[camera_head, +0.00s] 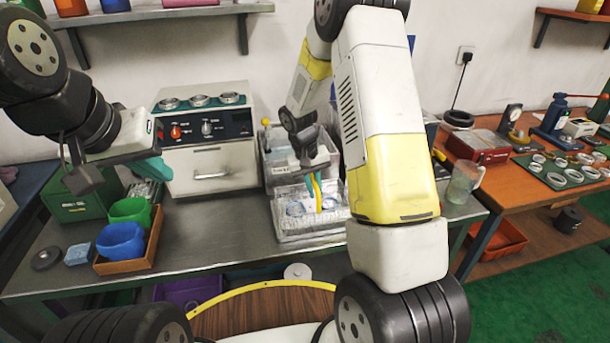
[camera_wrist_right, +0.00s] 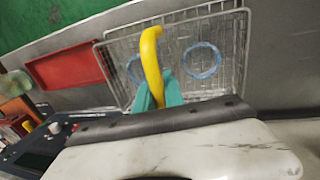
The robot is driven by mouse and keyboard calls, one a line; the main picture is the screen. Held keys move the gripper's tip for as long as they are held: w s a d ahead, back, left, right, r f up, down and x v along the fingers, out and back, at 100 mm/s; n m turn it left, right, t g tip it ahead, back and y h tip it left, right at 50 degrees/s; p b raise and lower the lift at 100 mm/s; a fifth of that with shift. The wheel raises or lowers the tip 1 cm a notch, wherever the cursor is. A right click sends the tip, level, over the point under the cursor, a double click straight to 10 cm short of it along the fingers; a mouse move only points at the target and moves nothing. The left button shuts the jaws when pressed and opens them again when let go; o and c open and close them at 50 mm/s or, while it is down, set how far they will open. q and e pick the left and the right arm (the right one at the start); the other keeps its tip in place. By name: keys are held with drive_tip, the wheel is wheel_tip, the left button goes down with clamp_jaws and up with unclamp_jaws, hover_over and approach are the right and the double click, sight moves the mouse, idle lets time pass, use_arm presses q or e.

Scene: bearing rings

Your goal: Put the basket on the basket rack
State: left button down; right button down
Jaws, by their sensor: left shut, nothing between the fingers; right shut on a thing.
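A wire basket (camera_head: 302,226) with a yellow handle (camera_head: 318,192) is at the middle of the grey bench. Two blue rings lie in it. My right gripper (camera_head: 311,172) is shut on the handle, with the basket below it. In the right wrist view the teal fingers (camera_wrist_right: 160,98) close around the yellow handle, and the basket mesh (camera_wrist_right: 215,35) spreads behind them. Whether the basket touches the surface beneath is unclear. My left gripper (camera_head: 150,169) is shut and empty, above the left part of the bench. I cannot clearly pick out the basket rack.
A clear bin (camera_head: 282,152) stands close behind the basket. A control box with dials (camera_head: 208,160) is left of it. Blue and green cups (camera_head: 121,241) sit in a wooden tray at left. A clear jug (camera_head: 462,184) stands at right. The front middle-left bench is clear.

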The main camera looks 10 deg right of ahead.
drive_tip(key=shift+f, duration=0.15)
drive_tip(key=c, duration=1.3)
unclamp_jaws()
drive_tip(key=shift+c, duration=0.2)
drive_tip(key=shift+r, duration=5.5)
drive_tip(key=shift+r, duration=0.1)
drive_tip(key=s+r+t+y, duration=0.2)
drive_tip(key=s+r+t, duration=0.1)
drive_tip(key=s+r, duration=0.85)
drive_tip(key=s+a+r+t+y, duration=0.2)
drive_tip(key=s+r, duration=0.3)
drive_tip(key=s, duration=0.8)
drive_tip(key=shift+a+r+t, duration=0.2)
drive_tip(key=shift+a+t, duration=0.2)
drive_tip(key=shift+t, duration=0.2)
